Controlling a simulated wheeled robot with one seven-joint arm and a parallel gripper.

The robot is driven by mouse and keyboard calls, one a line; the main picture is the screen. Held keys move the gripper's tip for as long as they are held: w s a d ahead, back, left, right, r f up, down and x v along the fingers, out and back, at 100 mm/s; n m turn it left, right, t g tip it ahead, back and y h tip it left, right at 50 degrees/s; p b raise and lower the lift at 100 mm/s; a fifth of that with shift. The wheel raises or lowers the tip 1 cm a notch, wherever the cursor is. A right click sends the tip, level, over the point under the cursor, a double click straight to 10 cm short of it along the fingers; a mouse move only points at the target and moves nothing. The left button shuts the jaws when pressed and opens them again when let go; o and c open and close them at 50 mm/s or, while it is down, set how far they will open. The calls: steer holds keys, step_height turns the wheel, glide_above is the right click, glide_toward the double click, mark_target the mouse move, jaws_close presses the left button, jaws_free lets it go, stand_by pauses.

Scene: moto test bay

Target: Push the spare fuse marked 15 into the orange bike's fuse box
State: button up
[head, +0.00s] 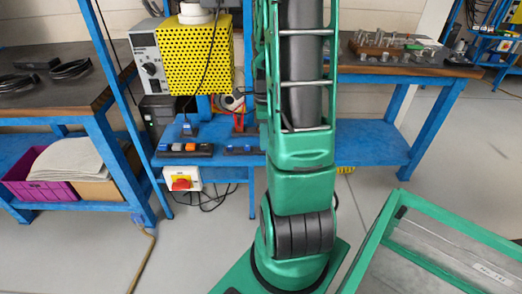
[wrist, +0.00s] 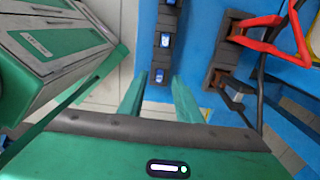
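My gripper (wrist: 159,88) shows in the wrist view as two green fingers with a clear gap between them. It is open and I see nothing held in it. Beyond the fingertips, a dark strip (wrist: 153,57) holds several small blue and white pieces, one of them a blue piece (wrist: 158,75) nearly in line with the gap. These may be fuses, but no number can be read. In the head view a dark holder (head: 205,154) with blue, orange and white pieces sits on the blue shelf. I cannot make out the orange bike or its fuse box.
In the wrist view a red-handled tool (wrist: 272,38) lies right of the strip. A yellow perforated box (head: 195,60) stands above. A green-framed case (head: 440,250) is at the lower right.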

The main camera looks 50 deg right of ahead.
steer(key=shift+f, duration=1.25)
jaws_close()
steer(key=shift+r, duration=0.2)
steer(key=shift+r, duration=0.25)
steer(key=r, duration=0.3)
steer(key=shift+a+r, duration=0.25)
steer(key=shift+r, duration=0.15)
steer(key=s+a+r, duration=0.4)
steer(key=a+r, duration=0.2)
steer(key=a, duration=0.4)
steer(key=shift+s+a+r, duration=0.15)
steer(key=shift+s+r, duration=0.05)
steer(key=shift+s, duration=0.15)
